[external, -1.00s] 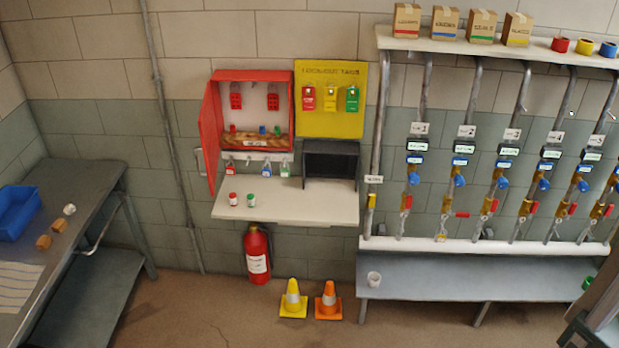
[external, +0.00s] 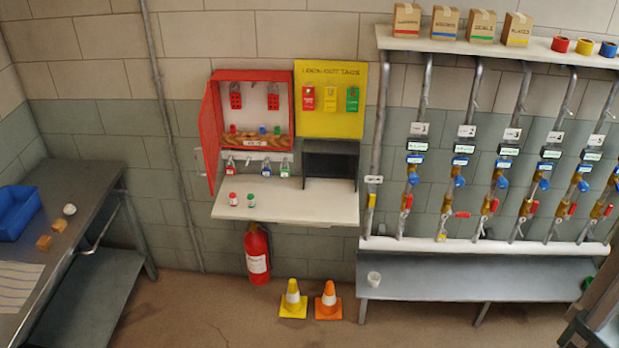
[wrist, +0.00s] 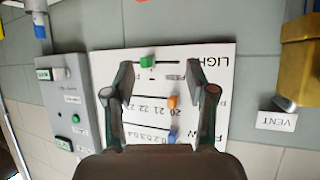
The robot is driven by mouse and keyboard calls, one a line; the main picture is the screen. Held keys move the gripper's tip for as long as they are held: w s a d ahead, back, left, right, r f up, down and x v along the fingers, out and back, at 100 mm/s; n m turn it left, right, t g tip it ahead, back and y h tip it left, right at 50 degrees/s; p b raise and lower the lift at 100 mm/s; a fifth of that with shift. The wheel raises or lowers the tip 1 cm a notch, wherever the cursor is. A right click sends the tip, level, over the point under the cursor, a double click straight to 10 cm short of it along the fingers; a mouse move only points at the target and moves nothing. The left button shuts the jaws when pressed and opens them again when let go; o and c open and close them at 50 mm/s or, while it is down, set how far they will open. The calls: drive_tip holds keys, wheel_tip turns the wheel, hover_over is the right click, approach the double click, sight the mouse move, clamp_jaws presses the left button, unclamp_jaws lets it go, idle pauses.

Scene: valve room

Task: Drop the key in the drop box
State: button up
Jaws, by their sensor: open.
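My gripper (wrist: 168,84) shows in the wrist view with its two fingers apart and nothing between them. It faces a white board (wrist: 222,120) with printed numbers and green, orange and blue pieces on it. I cannot make out a key in either view. No box can be read as the drop box. A dark open-fronted box (external: 331,164) stands on the white shelf (external: 300,206) in the external view, but I cannot tell whether it is the drop box. My arm does not show in the external view.
The wrist view shows a grey control box (wrist: 66,95) at left, a yellow fixture (wrist: 300,60) and a VENT label (wrist: 276,121) at right. The external view shows a red cabinet (external: 252,78), padlocks, valve pipes, a blue tray (external: 17,214) and two cones (external: 293,300) on the floor.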

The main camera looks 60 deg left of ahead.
drive_tip(key=v, duration=0.8)
drive_tip(key=s+d+f+m+g+h, duration=0.2)
drive_tip(key=s+d+f+g, duration=0.15)
drive_tip(key=s+f, duration=0.75)
drive_tip(key=s+d+f+m+g+h, duration=0.3)
drive_tip(key=s+f, duration=0.4)
drive_tip(key=f, duration=0.8)
drive_tip(key=s+d+f+m+g, duration=0.1)
drive_tip(key=s+d+f+g, duration=0.3)
drive_tip(key=s+f, duration=0.7)
drive_tip(key=s+d+f+g, duration=0.2)
drive_tip(key=s+f, duration=0.4)
drive_tip(key=s, duration=0.5)
drive_tip(key=s+d+f+m+g+h, duration=0.1)
drive_tip(key=s+d+f, duration=0.3)
drive_tip(key=s, duration=0.7)
drive_tip(key=s+d+f+g+h, duration=0.1)
drive_tip(key=s+d+f+g, duration=0.2)
drive_tip(key=s+f, duration=0.4)
drive_tip(key=s, duration=0.5)
drive_tip(key=shift+f, duration=0.4)
drive_tip(key=shift+d, duration=0.1)
